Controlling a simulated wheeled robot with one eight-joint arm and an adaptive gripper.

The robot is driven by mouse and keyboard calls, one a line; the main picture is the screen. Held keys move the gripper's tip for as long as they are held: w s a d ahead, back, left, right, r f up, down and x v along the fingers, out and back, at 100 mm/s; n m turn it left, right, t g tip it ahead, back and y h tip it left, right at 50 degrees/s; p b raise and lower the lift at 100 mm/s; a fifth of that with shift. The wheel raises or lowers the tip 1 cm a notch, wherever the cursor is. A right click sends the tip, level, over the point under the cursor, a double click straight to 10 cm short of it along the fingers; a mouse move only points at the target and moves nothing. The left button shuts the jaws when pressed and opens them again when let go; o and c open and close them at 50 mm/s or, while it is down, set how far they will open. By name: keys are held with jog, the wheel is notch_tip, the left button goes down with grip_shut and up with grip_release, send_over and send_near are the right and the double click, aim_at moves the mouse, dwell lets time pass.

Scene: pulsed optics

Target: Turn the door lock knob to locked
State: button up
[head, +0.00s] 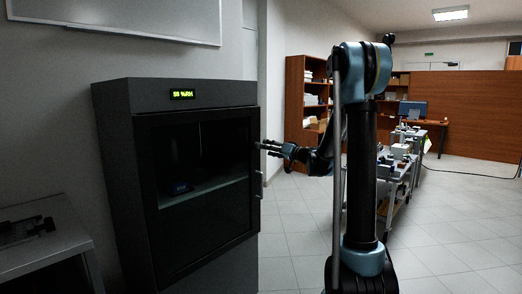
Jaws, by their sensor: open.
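A dark grey cabinet (180,98) stands left of centre in the head view, with a lit green display (182,94) at its top front. Its dark glass door (200,239) looks closed. A light vertical handle (259,184) is on the door's right edge. My gripper (265,148) is open, its fingers pointing left just off the upper right edge of the door, above the handle. I cannot make out the lock knob; it may be hidden by the fingers or too small and dark. Whether the fingers touch the door cannot be told.
A grey bench (40,252) stands at the lower left beside the cabinet. A wooden bookshelf (296,105) is behind my gripper, and carts with equipment (402,150) stand behind my arm. The tiled floor (460,225) at the right is clear.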

aim_at(259, 146)
jog(key=shift+x, duration=2.95)
